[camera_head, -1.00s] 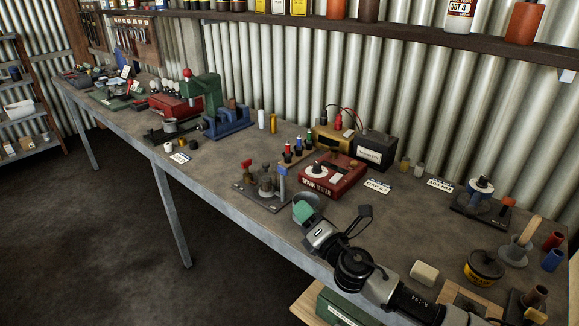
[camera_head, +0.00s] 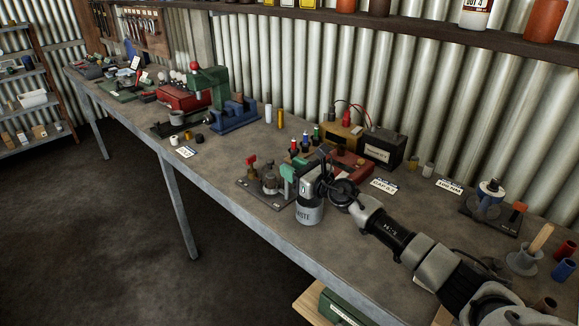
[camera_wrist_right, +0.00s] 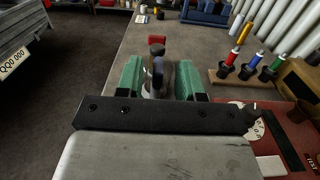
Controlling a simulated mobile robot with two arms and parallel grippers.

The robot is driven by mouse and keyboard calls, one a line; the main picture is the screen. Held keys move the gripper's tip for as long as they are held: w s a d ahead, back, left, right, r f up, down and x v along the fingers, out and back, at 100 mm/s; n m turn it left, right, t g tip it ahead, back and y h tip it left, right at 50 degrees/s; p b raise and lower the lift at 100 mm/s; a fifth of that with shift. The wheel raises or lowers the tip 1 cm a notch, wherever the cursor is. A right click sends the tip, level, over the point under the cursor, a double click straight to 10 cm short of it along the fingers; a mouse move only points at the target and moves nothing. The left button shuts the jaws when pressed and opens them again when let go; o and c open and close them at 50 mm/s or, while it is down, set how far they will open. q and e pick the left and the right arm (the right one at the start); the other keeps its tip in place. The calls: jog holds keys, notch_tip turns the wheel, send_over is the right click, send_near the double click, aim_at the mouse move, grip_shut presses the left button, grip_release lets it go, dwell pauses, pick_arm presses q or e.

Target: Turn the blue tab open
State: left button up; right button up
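The fixture is a dark plate (camera_head: 245,184) with grey fittings on the workbench, bearing a red tab (camera_head: 251,160). The blue tab is hidden in the head view behind my right gripper (camera_head: 287,178). In the right wrist view, a narrow bluish upright piece, seemingly the blue tab (camera_wrist_right: 158,72), stands between the green fingers of my right gripper (camera_wrist_right: 161,80). The fingers are apart, one on each side of it; I cannot tell whether either touches it. The red tab (camera_wrist_right: 157,40) shows beyond. My left gripper is not in view.
A grey waste can (camera_head: 310,214) stands just under my right wrist. The red tester box (camera_head: 352,166) and a rack of coloured probes (camera_wrist_right: 245,75) are close on the right. Bare bench (camera_head: 225,165) lies left of the fixture.

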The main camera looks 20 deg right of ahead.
jog(key=shift+w+a, duration=0.35)
jog(key=shift+w, duration=0.25)
jog(key=shift+c, duration=0.9)
grip_shut()
